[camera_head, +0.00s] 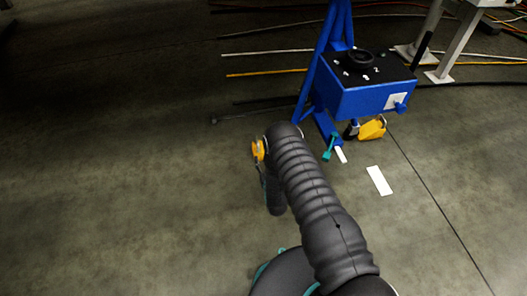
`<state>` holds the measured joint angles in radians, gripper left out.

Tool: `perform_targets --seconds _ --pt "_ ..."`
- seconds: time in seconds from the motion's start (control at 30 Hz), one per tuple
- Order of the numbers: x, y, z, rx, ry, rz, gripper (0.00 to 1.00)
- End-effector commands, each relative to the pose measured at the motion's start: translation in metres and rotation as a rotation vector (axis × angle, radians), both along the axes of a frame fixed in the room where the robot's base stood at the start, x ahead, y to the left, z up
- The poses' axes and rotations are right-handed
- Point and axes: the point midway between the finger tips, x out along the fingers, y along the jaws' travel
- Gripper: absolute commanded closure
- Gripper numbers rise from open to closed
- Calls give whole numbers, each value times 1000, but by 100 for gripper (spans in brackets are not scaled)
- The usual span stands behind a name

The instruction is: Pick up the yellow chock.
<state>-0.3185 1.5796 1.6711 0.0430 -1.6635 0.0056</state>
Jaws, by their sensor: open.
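The yellow chock (372,129) is on the floor at the upper right, close under the front of a blue stand (362,98). A small dark part touches or stands just left of it; I cannot tell which. My gripper's fingers do not show. My dark ribbed arm rises from the bottom and bends left of the stand, and its far part points down behind the bend. The chock is clear of the visible part of my arm.
A teal lever (328,150) sticks out at the stand's foot. White strips lie on the floor, one (379,180) nearer me. Grey legs (452,50) stand at the upper right. Thin rods (265,73) lie behind. Floor at left and lower right is clear.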

Motion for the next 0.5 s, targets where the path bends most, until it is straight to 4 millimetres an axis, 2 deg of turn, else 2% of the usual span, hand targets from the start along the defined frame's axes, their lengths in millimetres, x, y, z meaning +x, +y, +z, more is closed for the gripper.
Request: perform_targets --seconds 0.07,0.17,0.5 --pt "-7 0 -8 2 -10 3 55" --pt "-4 1 -10 4 -18 4 55" --pt "51 17 -11 5 -20 4 55"
